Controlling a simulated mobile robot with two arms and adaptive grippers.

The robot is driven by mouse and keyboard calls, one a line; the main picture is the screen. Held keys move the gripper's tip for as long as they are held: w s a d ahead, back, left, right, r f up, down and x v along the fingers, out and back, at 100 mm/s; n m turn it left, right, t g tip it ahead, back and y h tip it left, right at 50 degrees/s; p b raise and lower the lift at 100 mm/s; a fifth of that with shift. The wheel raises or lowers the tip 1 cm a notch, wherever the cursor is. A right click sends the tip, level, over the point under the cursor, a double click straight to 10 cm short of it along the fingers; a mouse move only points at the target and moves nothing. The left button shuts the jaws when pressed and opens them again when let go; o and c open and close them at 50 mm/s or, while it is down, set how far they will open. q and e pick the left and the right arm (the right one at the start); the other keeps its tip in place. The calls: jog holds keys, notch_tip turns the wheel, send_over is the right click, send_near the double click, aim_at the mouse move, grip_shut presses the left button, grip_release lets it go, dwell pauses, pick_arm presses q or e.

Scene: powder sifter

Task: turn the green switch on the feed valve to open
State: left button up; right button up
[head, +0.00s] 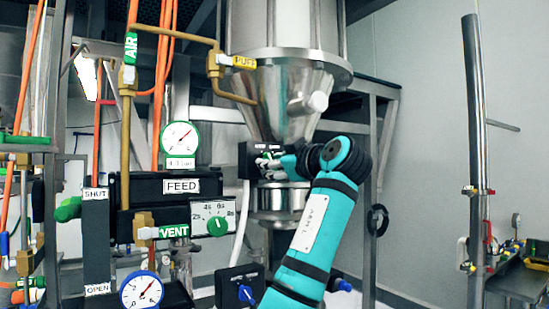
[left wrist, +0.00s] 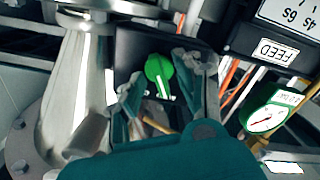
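A green switch (left wrist: 160,72) sits on a small black box (left wrist: 128,50) in the left wrist view, with a pale stripe along its handle. In the head view the black box (head: 245,160) is on the lower neck of the steel hopper, and the switch is mostly hidden by my fingers. My left gripper (head: 272,159) is at the front of this box. In the left wrist view its fingers (left wrist: 158,80) are apart, one on each side of the switch, with narrow gaps that look clear of it. The lettering on the box is too small to read. My right gripper is not in view.
A black unit with a FEED label (head: 181,186), a green timer knob (head: 217,226) and gauges (head: 180,138) stands left of my arm. A SHUT/OPEN strip (head: 96,245) has a green handle (head: 68,209) near SHUT. A blue switch (head: 246,293) is below.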

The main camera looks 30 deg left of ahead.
pick_arm(q)
grip_shut()
